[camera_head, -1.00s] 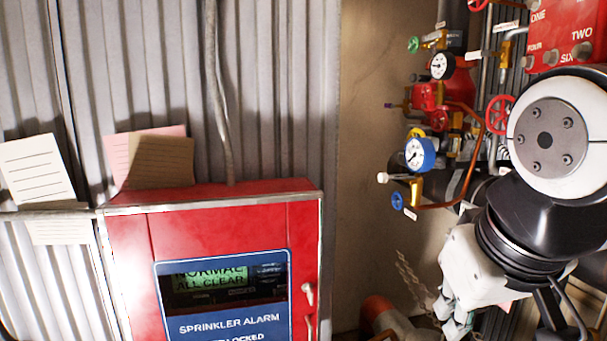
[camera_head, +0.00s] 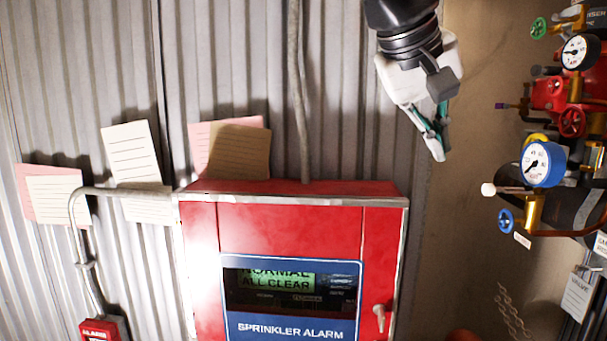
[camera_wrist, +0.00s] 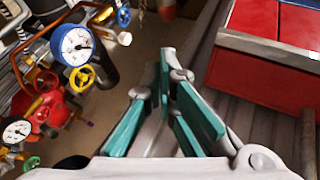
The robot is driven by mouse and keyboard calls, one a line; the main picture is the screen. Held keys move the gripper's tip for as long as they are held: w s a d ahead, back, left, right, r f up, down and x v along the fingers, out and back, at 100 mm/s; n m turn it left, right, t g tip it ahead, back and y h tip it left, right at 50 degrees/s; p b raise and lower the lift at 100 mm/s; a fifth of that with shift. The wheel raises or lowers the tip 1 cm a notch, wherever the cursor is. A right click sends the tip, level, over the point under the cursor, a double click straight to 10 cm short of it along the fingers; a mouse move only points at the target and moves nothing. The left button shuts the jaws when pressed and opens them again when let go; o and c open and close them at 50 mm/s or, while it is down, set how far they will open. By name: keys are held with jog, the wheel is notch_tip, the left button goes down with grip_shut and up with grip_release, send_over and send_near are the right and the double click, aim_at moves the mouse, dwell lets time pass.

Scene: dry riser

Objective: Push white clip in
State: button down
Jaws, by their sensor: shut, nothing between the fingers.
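A white-ended pin (camera_head: 488,189), which may be the white clip, sticks out to the left below the blue-rimmed gauge (camera_head: 541,163) in the head view. The rod behind its white end meets a brass fitting (camera_head: 532,211). A pale end by the blue gauge in the wrist view (camera_wrist: 125,38) looks like the same piece. My gripper (camera_head: 438,152) is shut and empty, above the right corner of the red alarm box. It points down and is apart from the pin, up and to its left. Its teal-padded fingers also show in the wrist view (camera_wrist: 172,62).
The red sprinkler alarm box (camera_head: 200,250) stands out from the corrugated wall below my gripper. Red valves (camera_head: 572,122), a second gauge (camera_head: 578,52) and a blue handwheel (camera_head: 505,220) crowd the right. Bare brown wall (camera_head: 465,250) lies between.

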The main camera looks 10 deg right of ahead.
aim_at(492, 188)
jog(key=w+d+f+p, duration=0.2)
jog(key=w+d+f, duration=0.1)
jog(key=d+f, duration=0.4)
jog(key=shift+d+f, duration=0.35)
jog(key=shift+d, duration=0.7)
jog(key=d, duration=0.2)
jog(key=d+p, duration=0.1)
jog(key=shift+s+d, duration=0.15)
jog(key=shift+s, duration=0.15)
